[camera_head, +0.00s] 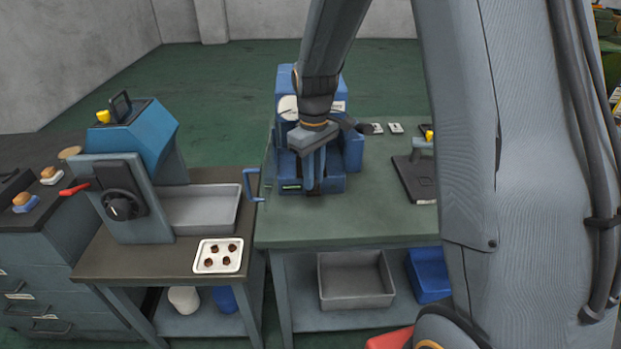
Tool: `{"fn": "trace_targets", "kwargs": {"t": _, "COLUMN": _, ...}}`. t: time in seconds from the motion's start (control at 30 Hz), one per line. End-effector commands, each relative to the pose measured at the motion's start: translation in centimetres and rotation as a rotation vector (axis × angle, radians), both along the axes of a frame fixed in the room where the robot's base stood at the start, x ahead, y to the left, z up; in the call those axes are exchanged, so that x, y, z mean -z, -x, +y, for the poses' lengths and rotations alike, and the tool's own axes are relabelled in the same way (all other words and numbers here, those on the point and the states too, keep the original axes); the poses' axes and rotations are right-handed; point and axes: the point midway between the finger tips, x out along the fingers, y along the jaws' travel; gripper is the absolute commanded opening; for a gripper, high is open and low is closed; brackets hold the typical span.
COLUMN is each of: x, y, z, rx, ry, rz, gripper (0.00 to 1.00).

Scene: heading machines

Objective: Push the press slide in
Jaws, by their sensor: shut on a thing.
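The blue press (353,150) stands on the green-topped bench. My gripper (313,188) points down at the front of the press, with its fingers close together over the press's low blue front part. It is shut on the press slide there. The slide is mostly hidden behind my fingers, so how far it stands out cannot be told. My wrist and forearm cover the middle of the press.
A blue crank handle (251,186) sticks out left of the press. The green bench top (370,218) is clear in front. A dark plate (415,182) lies to the right. A blue-grey machine (150,135) and a white tray with several small parts (218,269) stand left.

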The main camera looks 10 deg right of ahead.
Motion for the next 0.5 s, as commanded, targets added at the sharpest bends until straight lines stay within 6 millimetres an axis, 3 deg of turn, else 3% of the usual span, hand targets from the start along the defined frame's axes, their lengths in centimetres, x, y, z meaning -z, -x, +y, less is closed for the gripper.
{"fn": "trace_targets", "kwargs": {"t": 0.03, "x": -0.03, "y": 0.02, "z": 0.08, "rx": 0.000, "ry": -0.001, "rz": 0.001, "gripper": 0.21}}
{"fn": "trace_targets", "kwargs": {"t": 0.13, "x": -0.02, "y": 0.03, "z": 0.09, "rx": 0.000, "ry": -0.001, "rz": 0.001, "gripper": 0.38}}
{"fn": "trace_targets", "kwargs": {"t": 0.5, "x": -0.36, "y": 0.00, "z": 0.07, "rx": -0.001, "ry": 0.000, "rz": 0.000, "gripper": 0.39}}
